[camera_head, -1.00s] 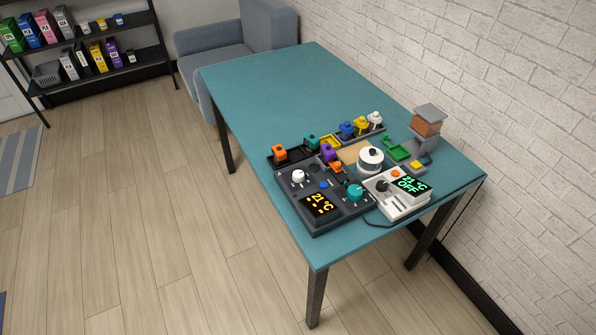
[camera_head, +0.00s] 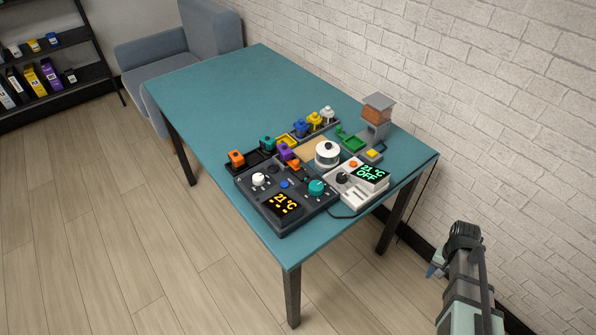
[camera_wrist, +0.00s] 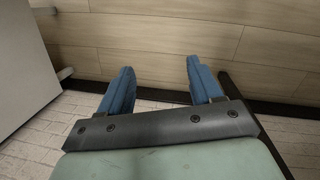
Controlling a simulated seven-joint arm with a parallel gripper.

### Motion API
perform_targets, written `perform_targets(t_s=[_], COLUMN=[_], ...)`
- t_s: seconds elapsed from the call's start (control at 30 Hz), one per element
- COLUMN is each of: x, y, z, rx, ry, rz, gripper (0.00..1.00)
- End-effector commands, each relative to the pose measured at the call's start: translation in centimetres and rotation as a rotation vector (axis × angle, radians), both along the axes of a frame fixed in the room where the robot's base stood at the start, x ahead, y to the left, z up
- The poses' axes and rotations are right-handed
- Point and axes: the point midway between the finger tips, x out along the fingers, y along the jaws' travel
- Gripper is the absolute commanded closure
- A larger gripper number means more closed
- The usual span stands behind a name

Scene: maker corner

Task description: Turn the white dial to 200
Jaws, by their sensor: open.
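A dark control box (camera_head: 262,207) sits near the front edge of the teal table. The white dial (camera_head: 258,180) is on its upper left part. In the head view the end of my arm is at the lower right, off the table and well away from the dial.
A white device (camera_head: 355,190) with a black knob and a green display reading 21 °C OFF stands right of the box. A white round pot (camera_head: 327,154) and several coloured small items stand behind. The far part of the table (camera_head: 230,95) is clear. A brick wall (camera_head: 440,100) is at right.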

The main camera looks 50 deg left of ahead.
Motion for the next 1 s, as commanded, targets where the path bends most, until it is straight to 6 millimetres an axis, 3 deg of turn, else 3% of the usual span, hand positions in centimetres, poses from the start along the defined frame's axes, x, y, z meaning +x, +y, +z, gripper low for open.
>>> perform_targets(t_s=[0.03,0.3,0.57,0.83,1.0], x=[1.0,3.7,4.2,2.1,-2.1], y=[1.8,10.1,18.1,26.8,33.5], z=[1.5,9.5,18.2,27.7,32.5], rx=[0.007,0.040,0.086,0.142,0.169], ry=[-0.023,-0.123,-0.213,-0.286,-0.293], rz=[0.013,0.065,0.111,0.199,0.366], gripper=[0.35,0.35,0.35,0.35,0.35])
